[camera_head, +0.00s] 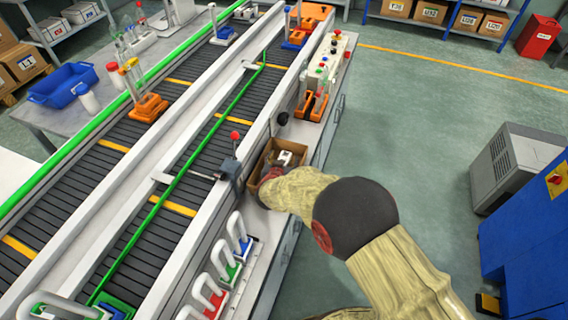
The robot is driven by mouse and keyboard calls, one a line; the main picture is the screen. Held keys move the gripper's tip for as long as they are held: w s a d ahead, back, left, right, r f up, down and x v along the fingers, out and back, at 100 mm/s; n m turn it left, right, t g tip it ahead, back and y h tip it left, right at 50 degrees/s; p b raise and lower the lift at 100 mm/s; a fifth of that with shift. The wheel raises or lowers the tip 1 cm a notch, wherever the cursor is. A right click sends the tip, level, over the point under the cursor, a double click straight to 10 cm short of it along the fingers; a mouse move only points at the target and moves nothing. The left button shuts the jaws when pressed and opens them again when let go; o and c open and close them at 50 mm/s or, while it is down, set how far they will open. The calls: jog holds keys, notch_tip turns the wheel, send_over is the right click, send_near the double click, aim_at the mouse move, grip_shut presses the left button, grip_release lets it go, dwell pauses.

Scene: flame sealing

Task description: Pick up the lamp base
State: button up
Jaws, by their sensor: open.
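My arm, in a yellowish sleeve, reaches from the lower right to a small brown box on the bench beside the conveyor. My gripper (270,173) is small in view at the box's near left edge, partly hidden by my own wrist. It is open. A small white and dark item (285,158) lies in the box (301,148); I cannot tell whether it is the lamp base. Contact between it and my gripper cannot be made out.
The conveyor (85,165) runs along the left with green rails and orange stands (149,108). Red, green and blue holders (229,268) with white hooped handles stand near the front. A control panel (328,58) is beyond the box.

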jog(key=shift+c, duration=0.8)
jog(key=c, duration=1.3)
